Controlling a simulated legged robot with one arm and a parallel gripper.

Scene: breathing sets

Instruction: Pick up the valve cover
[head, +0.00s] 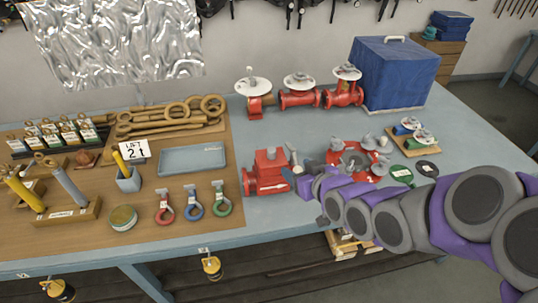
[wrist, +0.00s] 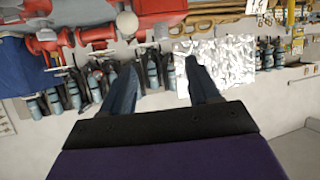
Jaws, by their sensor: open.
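I cannot tell for certain which thing is the valve cover. A large blue box-like cover (head: 398,75) with a pale handle on top stands at the back right of the bench. A red flanged valve body (head: 266,172) stands at mid-bench, and a round red flanged part (head: 362,160) with grey pieces lies to its right. My gripper (head: 297,178) is over the bench just right of the red valve body, partly hidden by my arm. In the wrist view my gripper (wrist: 162,78) is open, with nothing between its two dark fingers.
Red valves with white handwheels (head: 300,92) stand along the back, left of the blue cover. A wooden board (head: 85,205) holds cylinders, coloured rings and a blue tray (head: 193,160). A small board with valves (head: 412,138) lies at right. Bare bench shows in front of the red valve body.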

